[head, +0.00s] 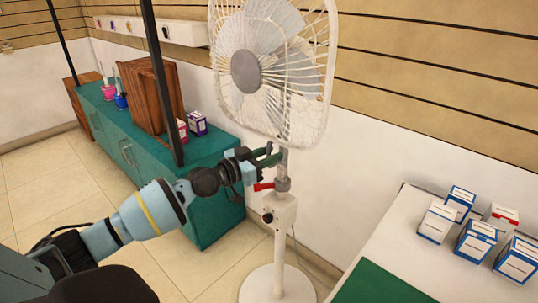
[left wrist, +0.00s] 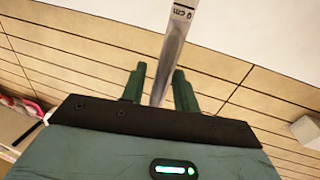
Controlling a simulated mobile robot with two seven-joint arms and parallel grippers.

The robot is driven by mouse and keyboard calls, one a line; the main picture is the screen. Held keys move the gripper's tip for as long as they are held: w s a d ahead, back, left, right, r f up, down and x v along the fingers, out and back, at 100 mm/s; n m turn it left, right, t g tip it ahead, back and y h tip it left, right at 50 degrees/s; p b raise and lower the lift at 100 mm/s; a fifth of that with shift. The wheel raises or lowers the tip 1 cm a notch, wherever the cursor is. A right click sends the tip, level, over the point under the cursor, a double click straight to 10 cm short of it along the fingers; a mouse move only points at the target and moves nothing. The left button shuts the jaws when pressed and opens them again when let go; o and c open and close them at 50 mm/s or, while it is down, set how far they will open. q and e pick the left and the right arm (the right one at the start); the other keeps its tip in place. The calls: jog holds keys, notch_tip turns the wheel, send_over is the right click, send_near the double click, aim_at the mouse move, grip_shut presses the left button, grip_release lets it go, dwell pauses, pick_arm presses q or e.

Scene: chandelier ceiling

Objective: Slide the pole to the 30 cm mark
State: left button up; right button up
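A white standing fan (head: 247,71) faces left in the head view. Its thin grey pole (head: 284,160) runs down into a grey collar (head: 283,185) with a red lever (head: 263,187) pointing left, above a white box section (head: 280,211). My left gripper (head: 272,154) is at the pole just above the collar and below the fan cage. In the left wrist view, the pole (left wrist: 174,52) passes between the green fingers (left wrist: 159,86), with gaps on both sides, so the gripper is open. A "0 cm" marking shows on the pole. My right gripper is out of view.
A white table (head: 390,240) with several small boxes (head: 477,240) stands at the right. A teal cabinet (head: 213,195) with wooden boards (head: 150,95) is at the left. A dark post (head: 162,80) stands before it. The fan's round base (head: 277,285) is on the floor.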

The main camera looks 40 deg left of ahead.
pick_arm(q)
jog(key=shift+w, duration=0.1)
jog(key=shift+c, duration=0.2)
grip_shut()
jog(key=shift+r, duration=0.1)
